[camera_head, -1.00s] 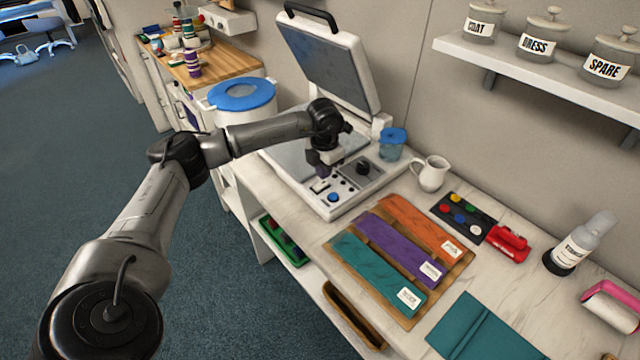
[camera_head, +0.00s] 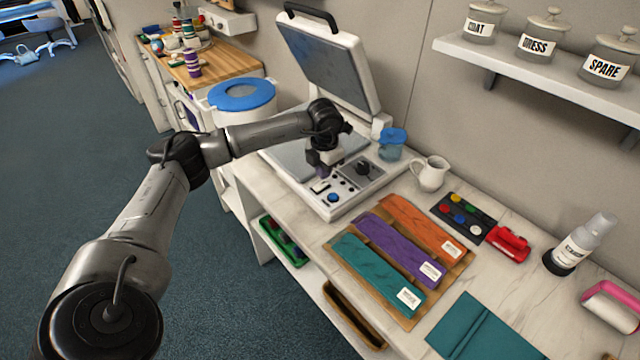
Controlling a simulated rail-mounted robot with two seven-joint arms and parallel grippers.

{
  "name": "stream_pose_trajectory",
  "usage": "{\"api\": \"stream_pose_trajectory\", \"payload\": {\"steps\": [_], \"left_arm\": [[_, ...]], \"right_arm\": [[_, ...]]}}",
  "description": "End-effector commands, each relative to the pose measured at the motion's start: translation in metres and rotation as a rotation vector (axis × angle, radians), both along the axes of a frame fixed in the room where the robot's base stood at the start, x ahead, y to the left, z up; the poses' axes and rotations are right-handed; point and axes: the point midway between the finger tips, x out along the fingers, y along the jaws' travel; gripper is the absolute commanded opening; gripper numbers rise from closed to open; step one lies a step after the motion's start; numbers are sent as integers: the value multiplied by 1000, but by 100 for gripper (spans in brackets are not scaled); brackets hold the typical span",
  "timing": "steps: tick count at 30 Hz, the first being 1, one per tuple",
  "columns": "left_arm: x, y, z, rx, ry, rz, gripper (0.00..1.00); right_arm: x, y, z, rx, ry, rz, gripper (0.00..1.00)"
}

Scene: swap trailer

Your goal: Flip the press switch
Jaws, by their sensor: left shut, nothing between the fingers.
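The press (camera_head: 365,80) stands on the white counter with its lid raised and tilted back. Its front control panel (camera_head: 345,207) carries a blue round button (camera_head: 333,198), a black knob (camera_head: 362,167), several small dark buttons and a small pale switch (camera_head: 319,186). My left gripper (camera_head: 322,173) is shut and empty, pointing down at the panel's left part, just over or at the pale switch. I cannot tell whether the fingertips touch it, or which way the switch is set. My right gripper is not in view.
A board (camera_head: 334,243) with teal, purple and orange cloths lies in front of the press. A blue-lidded bin (camera_head: 241,95) stands behind my left arm. A jar shelf (camera_head: 545,80) overhangs the right.

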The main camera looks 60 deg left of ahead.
Motion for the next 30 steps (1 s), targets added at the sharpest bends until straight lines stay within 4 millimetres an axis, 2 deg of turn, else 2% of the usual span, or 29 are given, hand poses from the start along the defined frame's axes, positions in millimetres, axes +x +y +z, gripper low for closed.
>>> {"api": "stream_pose_trajectory", "payload": {"steps": [30], "left_arm": [[0, 0, -6, 0, 0, 0, 0]], "right_arm": [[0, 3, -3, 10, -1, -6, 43]]}}
